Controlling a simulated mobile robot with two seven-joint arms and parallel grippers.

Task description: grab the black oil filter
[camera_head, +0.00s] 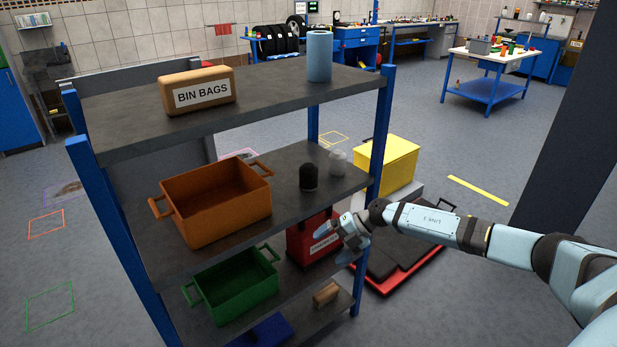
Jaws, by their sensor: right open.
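The black oil filter (309,177) stands upright on the middle shelf (290,205) of the blue-framed rack, near the shelf's right end. A whitish, clear-looking jar (338,162) stands just behind it to the right. My right gripper (335,243) comes in from the right at the rack's front right corner. It is open and empty, in front of and lower in the picture than the filter, apart from it. A red box (302,243) on a lower shelf shows behind the gripper. My left gripper is not in view.
An orange bin (215,205) fills the left of the middle shelf. The top shelf (270,95) overhangs, with a bin bags box (197,90) and a blue roll (319,56). A blue post (381,130) stands right of the filter. A green bin (233,287) sits below.

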